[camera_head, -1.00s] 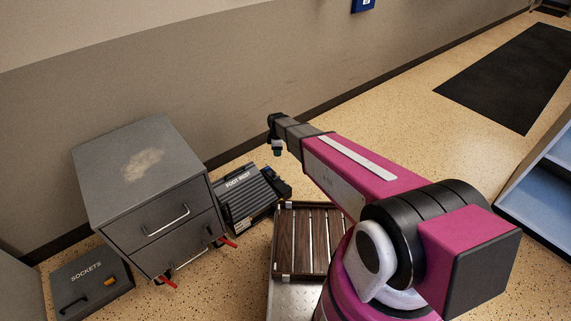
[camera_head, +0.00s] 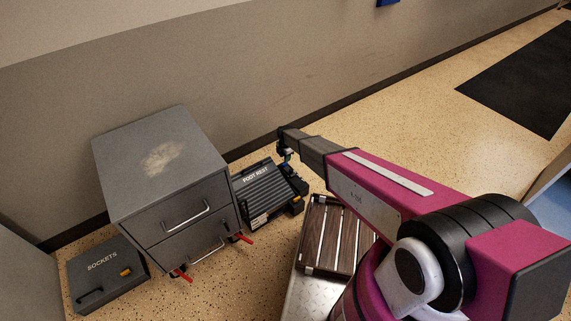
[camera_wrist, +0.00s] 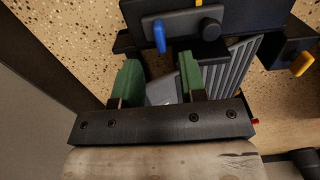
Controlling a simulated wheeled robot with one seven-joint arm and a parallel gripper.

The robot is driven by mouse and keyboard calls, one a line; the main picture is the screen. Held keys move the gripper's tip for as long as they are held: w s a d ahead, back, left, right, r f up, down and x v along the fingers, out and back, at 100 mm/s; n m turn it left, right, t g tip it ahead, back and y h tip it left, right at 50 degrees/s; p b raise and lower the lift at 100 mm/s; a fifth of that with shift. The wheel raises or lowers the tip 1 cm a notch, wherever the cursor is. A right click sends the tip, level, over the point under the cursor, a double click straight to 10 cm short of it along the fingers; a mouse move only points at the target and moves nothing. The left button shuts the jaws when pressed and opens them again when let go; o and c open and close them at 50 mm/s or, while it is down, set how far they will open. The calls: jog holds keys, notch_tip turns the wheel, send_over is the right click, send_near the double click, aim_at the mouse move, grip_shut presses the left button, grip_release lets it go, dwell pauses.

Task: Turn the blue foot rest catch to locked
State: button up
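The foot rest (camera_head: 268,187) is a dark ribbed, labelled unit on the floor beside the grey cabinet. In the wrist view, its blue catch (camera_wrist: 159,36) is a small upright lever on a dark bar, left of a round black knob (camera_wrist: 211,27). My gripper (camera_wrist: 159,60) is open, with two green-padded fingers apart and nothing between them. The catch stands just beyond the fingertips, roughly in line with the gap; I see no contact. In the head view my gripper (camera_head: 287,158) hangs over the far right part of the foot rest, and its fingers are hard to make out.
The grey drawer cabinet (camera_head: 160,235) with red caster levers stands left of the foot rest. A sockets case (camera_head: 103,275) lies further left. A yellow lever (camera_wrist: 303,63) is at the right in the wrist view.

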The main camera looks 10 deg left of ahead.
aim_at(285, 165)
notch_tip(285, 165, down, 6)
jog(key=shift+r, duration=0.2)
jog(key=shift+c, duration=0.3)
grip_shut()
